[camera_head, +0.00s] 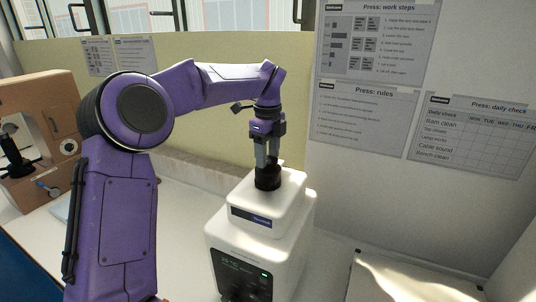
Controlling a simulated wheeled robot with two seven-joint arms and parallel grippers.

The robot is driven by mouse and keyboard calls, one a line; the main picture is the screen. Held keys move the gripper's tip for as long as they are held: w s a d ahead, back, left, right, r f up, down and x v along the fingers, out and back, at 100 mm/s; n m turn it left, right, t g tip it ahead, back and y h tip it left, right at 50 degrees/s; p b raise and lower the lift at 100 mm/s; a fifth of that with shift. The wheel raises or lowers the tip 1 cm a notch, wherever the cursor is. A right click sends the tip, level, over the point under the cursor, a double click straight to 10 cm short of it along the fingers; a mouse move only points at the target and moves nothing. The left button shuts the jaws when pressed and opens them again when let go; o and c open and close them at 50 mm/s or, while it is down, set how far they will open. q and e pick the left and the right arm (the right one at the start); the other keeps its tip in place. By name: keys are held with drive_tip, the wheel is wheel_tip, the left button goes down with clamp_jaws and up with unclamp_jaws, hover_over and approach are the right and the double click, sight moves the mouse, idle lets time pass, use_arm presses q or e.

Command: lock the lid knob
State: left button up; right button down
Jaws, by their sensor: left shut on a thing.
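A white tester (262,240) with a dark display on its front stands on the white bench. Its lid (268,205) is on top and looks closed. A black knob (267,180) stands upright on the lid. My left gripper (267,163) points down over the knob, with its fingers shut on the knob's upper part. The fingertips partly hide the top of the knob, and I cannot tell which way it is turned. My right gripper is not in view.
A brown machine (42,130) stands on the bench at the left. Printed sheets (366,115) hang on the wall behind. A pale box or panel (400,278) lies at the lower right. The white bench (185,225) left of the tester is mostly clear.

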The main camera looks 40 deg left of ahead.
use_arm(q)
drive_tip(key=m, duration=0.4)
drive_tip(key=shift+f+m, duration=0.15)
drive_tip(key=shift+m, duration=0.15)
drive_tip(key=m, duration=0.3)
drive_tip(key=shift+m, duration=0.3)
drive_tip(key=m, duration=0.4)
drive_tip(key=shift+d+f+m, duration=0.1)
drive_tip(key=shift+m, duration=2)
drive_tip(key=o, duration=1)
drive_tip(key=shift+o, duration=0.2)
